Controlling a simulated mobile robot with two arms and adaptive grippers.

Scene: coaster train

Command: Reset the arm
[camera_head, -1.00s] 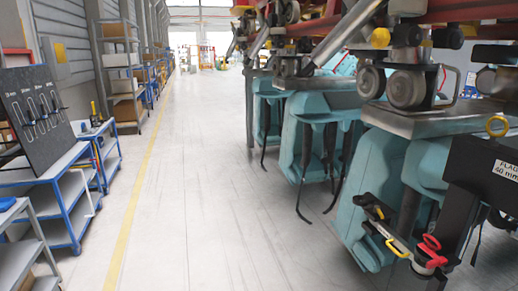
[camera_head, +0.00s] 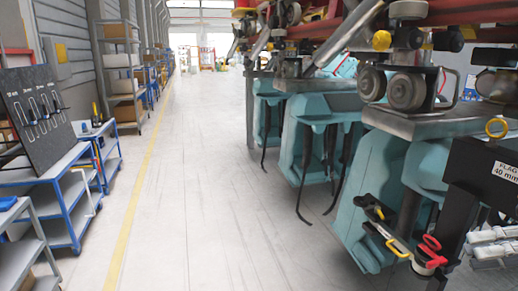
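My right gripper (camera_head: 474,246) shows at the lower right edge, beside the black flag box. Its pale grey parts come in from the right edge and are cut off by it. It is too small and partly hidden to tell whether it is open or shut, and I see nothing clearly held in it. My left gripper is not in view.
Teal coaster train seats (camera_head: 375,205) hang on the right under the red track. Blue-framed carts (camera_head: 68,207) and a tool board (camera_head: 38,110) stand left. The middle floor is clear.

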